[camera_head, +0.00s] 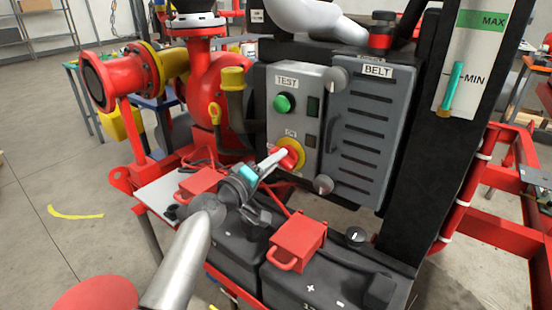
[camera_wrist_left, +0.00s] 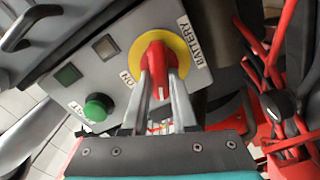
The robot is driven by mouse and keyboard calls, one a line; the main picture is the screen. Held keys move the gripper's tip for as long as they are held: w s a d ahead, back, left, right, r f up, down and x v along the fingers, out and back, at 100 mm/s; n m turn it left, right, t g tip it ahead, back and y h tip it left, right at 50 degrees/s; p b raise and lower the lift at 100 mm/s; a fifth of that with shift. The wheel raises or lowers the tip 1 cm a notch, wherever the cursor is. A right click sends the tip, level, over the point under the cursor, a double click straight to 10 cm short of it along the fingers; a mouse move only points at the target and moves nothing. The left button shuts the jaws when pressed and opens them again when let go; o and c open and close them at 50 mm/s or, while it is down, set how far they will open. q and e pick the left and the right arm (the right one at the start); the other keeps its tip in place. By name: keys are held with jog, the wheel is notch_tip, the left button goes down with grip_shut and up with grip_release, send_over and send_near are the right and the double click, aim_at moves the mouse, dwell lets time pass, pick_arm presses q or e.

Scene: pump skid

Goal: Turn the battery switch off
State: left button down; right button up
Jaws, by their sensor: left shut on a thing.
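The battery switch is a red rotary handle (camera_wrist_left: 157,62) on a round yellow plate, with the words BATTERY and ON beside it in the left wrist view. In the head view the red switch (camera_head: 291,153) sits low on the grey control panel (camera_head: 303,84), partly hidden by my gripper. My left gripper (camera_head: 276,160) reaches it from the lower left. In the left wrist view its two fingers (camera_wrist_left: 160,88) are closed on both sides of the red handle. My right gripper is not in view.
A green TEST button (camera_head: 284,103) sits above the switch. A grey belt guard (camera_head: 363,130) stands to its right. Black batteries (camera_head: 325,281) with red terminal covers (camera_head: 297,240) lie below my left arm. Red pump pipework (camera_head: 205,85) stands to the left.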

pick_arm(q)
jog(key=shift+f+n+p, duration=0.1)
jog(key=shift+n+p, duration=0.5)
jog(key=shift+n, duration=1.7)
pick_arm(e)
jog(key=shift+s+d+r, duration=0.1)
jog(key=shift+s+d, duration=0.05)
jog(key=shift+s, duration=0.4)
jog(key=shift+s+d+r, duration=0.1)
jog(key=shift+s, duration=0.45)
pick_arm(q)
jog(key=c, duration=0.7)
grip_release()
jog(key=shift+f, duration=0.1)
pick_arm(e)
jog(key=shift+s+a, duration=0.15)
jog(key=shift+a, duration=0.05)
